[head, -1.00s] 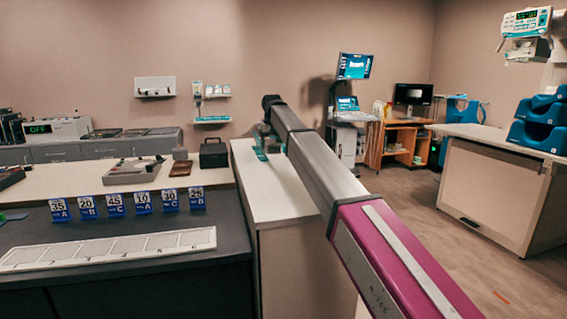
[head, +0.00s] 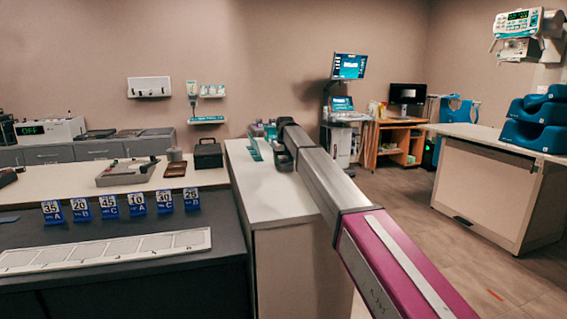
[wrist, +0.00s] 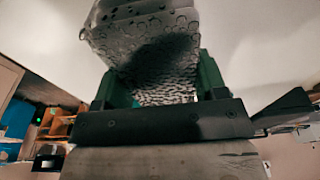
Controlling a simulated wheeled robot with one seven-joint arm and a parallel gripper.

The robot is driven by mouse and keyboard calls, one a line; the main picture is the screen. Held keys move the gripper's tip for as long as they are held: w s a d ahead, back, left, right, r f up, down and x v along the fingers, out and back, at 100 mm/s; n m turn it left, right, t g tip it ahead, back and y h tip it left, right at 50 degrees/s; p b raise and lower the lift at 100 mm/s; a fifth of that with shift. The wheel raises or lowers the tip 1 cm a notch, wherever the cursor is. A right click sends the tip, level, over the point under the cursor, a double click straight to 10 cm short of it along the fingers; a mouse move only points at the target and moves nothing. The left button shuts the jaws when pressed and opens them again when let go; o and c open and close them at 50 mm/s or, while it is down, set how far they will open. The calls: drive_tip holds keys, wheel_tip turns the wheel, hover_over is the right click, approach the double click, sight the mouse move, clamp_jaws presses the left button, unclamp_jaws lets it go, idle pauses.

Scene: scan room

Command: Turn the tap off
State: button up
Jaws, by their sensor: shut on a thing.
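My gripper (wrist: 157,82) shows in the wrist view with a dark green finger on each side. It is shut on a grey, glossy object (wrist: 150,32) with a bumpy, droplet-like surface, which sits between the fingers and extends above them. I cannot tell whether this object is part of a tap. In the head view my arm reaches over the white counter (head: 270,195) to its far end, and the fingers cannot be made out there. No tap can be recognised in either view.
Small teal and clear items (head: 262,130) stand at the counter's far end, by a flat teal strip (head: 253,149). A black case (head: 208,154) is to the left. A computer cart (head: 342,140) stands behind, with open floor (head: 400,200) to the right.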

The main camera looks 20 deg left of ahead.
drive_tip(key=shift+f, duration=0.2)
drive_tip(key=o, duration=0.8)
drive_tip(key=shift+o, duration=0.2)
